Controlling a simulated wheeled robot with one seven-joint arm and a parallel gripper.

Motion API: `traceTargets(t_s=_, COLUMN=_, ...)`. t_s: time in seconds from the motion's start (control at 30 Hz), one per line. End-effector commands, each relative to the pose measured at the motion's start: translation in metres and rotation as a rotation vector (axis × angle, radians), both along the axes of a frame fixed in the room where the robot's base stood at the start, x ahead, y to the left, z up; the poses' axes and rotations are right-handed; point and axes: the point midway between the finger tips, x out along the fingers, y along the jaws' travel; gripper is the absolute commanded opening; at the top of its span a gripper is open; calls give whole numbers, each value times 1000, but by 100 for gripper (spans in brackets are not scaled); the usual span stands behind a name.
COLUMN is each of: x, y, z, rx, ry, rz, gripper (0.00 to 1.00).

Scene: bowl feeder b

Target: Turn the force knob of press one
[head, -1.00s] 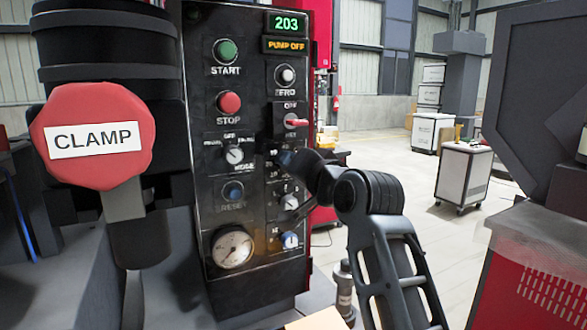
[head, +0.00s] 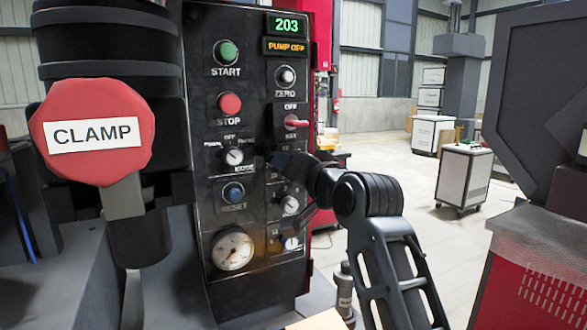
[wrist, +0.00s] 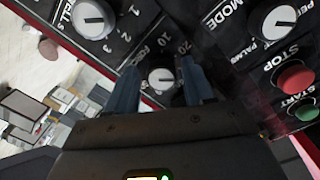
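The force knob (wrist: 161,78) is a small white-faced round knob with a dark pointer. In the wrist view it sits between the two fingers, beside a partly hidden label and dial numbers. My gripper (wrist: 160,80) is open, with one blue-grey finger on each side of the knob. A small gap shows on both sides, and contact cannot be told. In the head view my gripper (head: 281,160) is at the right column of the black press panel (head: 258,180), below the key switch. It hides the force knob there.
The mode knob (head: 234,157) is just left of my gripper; the red key switch (head: 296,121) is above. Two more knobs (head: 290,205) sit below, with a gauge (head: 232,249) lower left. Start (head: 226,52) and stop (head: 229,103) buttons and a red CLAMP knob (head: 92,134) are further left.

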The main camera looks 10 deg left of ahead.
Motion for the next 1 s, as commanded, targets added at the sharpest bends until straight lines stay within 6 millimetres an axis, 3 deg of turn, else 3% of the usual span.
traceTargets(t_s=0.37, x=-2, y=-2, z=2, rx=2, ry=-4, rz=-1, gripper=61)
traceTargets(t_s=0.8, x=-52, y=-36, z=4, rx=2, ry=-3, rz=-2, gripper=61)
traceTargets(t_s=1.0, x=-64, y=-43, z=5, rx=2, ry=-3, rz=-1, gripper=61)
